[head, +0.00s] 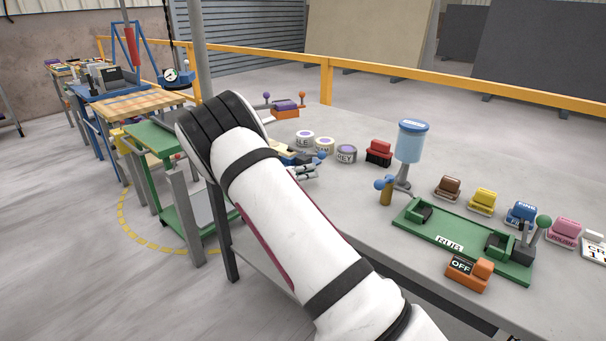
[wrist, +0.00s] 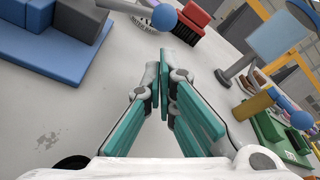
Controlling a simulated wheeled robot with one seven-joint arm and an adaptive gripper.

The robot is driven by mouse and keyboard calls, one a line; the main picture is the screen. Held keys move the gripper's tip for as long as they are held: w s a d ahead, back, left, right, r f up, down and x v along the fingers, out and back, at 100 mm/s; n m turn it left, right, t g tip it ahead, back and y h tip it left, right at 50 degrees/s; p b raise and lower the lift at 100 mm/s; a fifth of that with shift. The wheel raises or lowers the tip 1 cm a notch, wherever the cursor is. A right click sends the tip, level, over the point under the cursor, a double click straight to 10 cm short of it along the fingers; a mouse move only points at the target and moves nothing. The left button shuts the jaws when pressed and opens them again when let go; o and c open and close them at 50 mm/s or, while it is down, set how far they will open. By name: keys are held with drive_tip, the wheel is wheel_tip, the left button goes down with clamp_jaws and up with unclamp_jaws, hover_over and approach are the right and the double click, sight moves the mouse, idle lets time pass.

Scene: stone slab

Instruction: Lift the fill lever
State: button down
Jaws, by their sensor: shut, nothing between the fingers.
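No label reading "fill" shows, so I cannot tell which lever is the fill lever. One blue ball knob (head: 322,154) is just beyond my gripper (head: 308,172); in the wrist view this knob (wrist: 164,17) is ahead of the fingertips, with a small gap in the picture. Another blue ball knob (head: 380,184) is beside the stand of a light blue tank (head: 412,143), right of my gripper. In the wrist view that knob (wrist: 302,120) is at the right, by a mustard cylinder (wrist: 255,103). My gripper (wrist: 165,62) is shut and empty, above the slab.
A red block (head: 378,148) with a dark base stands behind the near knob. Blue blocks (wrist: 45,50) are left of my fingers. A green "RUB" fixture (head: 450,240) and an orange "OFF" block (head: 467,275) are at the right. Several round pots (head: 323,144) stand behind. Bare slab surrounds the fingers.

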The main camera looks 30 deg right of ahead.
sight(321, 179)
drive_tip(key=shift+x, duration=2.65)
